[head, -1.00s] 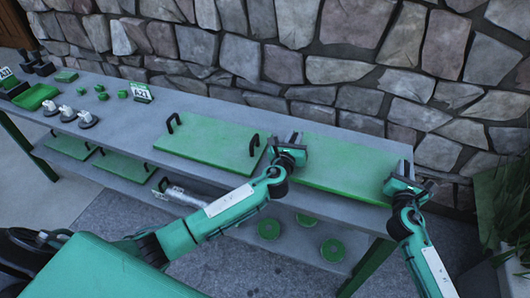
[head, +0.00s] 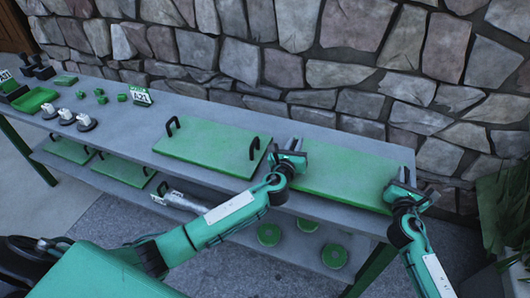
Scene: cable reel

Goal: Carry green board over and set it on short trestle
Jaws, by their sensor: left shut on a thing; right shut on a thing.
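A flat green board (head: 345,178) is at the right end of the long grey bench. My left gripper (head: 291,146) is shut at its left end and my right gripper (head: 404,178) is shut at its right end. The grippers hide both ends of the board and any handles there. I cannot tell whether it rests on the bench or is slightly above it. A second green board (head: 208,147) with two black handles lies on the bench just to the left. No short trestle is recognisable in this view.
The grey bench (head: 240,111) runs along a stone wall (head: 340,60). Green discs (head: 269,234) lie on the lower shelf. A plant (head: 505,215) stands at right.

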